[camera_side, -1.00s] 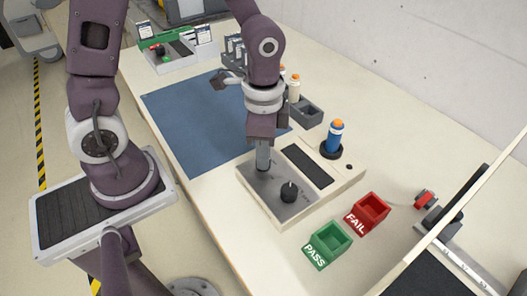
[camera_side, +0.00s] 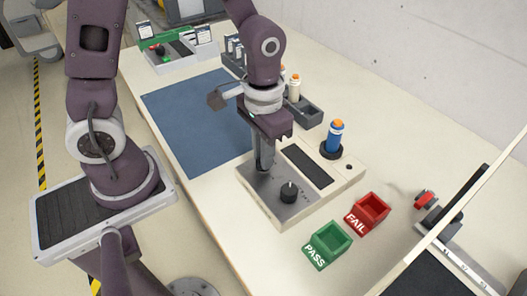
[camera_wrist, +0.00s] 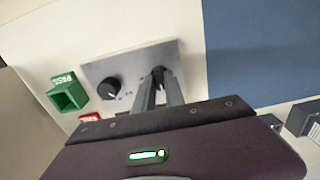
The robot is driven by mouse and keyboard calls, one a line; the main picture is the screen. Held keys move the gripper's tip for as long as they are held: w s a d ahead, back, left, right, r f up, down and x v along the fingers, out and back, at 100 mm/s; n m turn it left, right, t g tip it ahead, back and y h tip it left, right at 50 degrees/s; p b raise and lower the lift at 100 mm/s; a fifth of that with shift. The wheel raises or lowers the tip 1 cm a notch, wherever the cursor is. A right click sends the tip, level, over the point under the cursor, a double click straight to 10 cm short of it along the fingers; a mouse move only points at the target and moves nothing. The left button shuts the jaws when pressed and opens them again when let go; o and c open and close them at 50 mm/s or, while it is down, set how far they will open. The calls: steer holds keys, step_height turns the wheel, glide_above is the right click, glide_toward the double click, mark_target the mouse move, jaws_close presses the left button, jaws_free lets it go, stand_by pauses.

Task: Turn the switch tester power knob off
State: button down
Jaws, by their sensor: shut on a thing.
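The switch tester (camera_side: 262,206) is a beige box with a grey metal plate on the bench. A black round knob (camera_side: 288,192) with a white mark stands free on the near part of the plate; it also shows in the wrist view (camera_wrist: 109,88). My gripper (camera_side: 263,169) points down at the plate's far end. In the wrist view its fingers (camera_wrist: 159,80) are closed around a second dark knob (camera_wrist: 158,71), which they mostly hide. The labels on the plate are too small to read, and I cannot tell the held knob's pointer direction.
A green PASS bin (camera_side: 327,246) and a red FAIL bin (camera_side: 367,213) stand close by the tester. A blue bottle with an orange cap (camera_side: 335,137) stands in a black holder behind it. A blue mat (camera_side: 195,125) lies clear to the left.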

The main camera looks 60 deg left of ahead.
stand_by(0.4)
steer(key=c, duration=1.4)
jaws_free()
steer(key=shift+r, duration=0.15)
step_height(320, 180, up, 6)
steer(key=shift+a+r, duration=0.1)
steer(key=shift+r, duration=0.6)
steer(key=s+a+r+t, duration=0.4)
steer(key=s+r+t, duration=0.1)
steer(key=s+r, duration=0.4)
steer(key=shift+s+r+t, duration=0.3)
steer(key=shift+s, duration=0.65)
